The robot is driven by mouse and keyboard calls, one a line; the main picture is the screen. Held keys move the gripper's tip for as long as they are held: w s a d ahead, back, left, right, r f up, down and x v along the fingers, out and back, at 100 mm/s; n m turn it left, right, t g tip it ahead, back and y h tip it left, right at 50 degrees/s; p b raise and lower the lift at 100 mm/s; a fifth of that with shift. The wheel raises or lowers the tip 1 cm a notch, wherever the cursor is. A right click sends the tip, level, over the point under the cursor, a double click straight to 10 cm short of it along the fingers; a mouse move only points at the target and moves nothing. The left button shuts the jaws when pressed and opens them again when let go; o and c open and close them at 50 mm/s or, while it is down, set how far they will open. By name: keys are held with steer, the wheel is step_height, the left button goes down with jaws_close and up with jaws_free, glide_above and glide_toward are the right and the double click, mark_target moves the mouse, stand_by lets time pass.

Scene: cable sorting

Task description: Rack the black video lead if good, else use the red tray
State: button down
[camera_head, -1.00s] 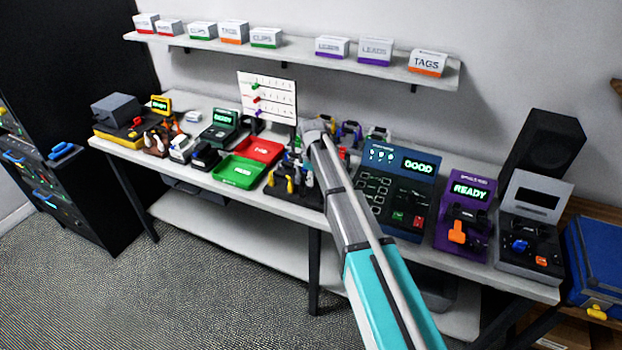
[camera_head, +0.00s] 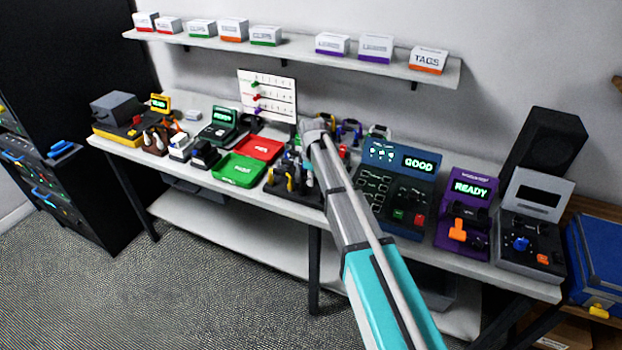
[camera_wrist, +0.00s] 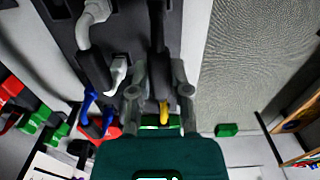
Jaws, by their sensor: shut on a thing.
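My gripper (camera_wrist: 159,88) is at the work bench, with its fingers closed on a black lead (camera_wrist: 157,38) that shows between them in the wrist view. I cannot read what kind of lead it is. My arm hides the fingers and the lead in the head view. A tester (camera_head: 398,190) right of my arm shows GOOD in green. The red tray (camera_head: 259,148) lies on the bench left of my gripper. A dark rack-like base (camera_wrist: 128,35) with grey plugs lies beside and under the gripper in the wrist view.
A green tray (camera_head: 236,171) sits in front of the red tray. A purple station (camera_head: 466,212) reading READY and a grey station (camera_head: 530,235) stand at the right. A pegged board (camera_head: 267,96) stands behind. Blue, yellow and red items crowd around the fingers.

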steer(key=shift+f+b, duration=0.45)
stand_by(1.1)
stand_by(0.3)
steer(key=c, duration=0.5)
jaws_free()
steer(key=shift+o, duration=0.3)
steer(key=o, duration=0.4)
steer(key=shift+o, duration=0.2)
steer(key=shift+r, duration=0.1)
steer(key=shift+r+p, duration=3.95)
steer(key=shift+p, duration=0.05)
steer(key=shift+s, duration=0.1)
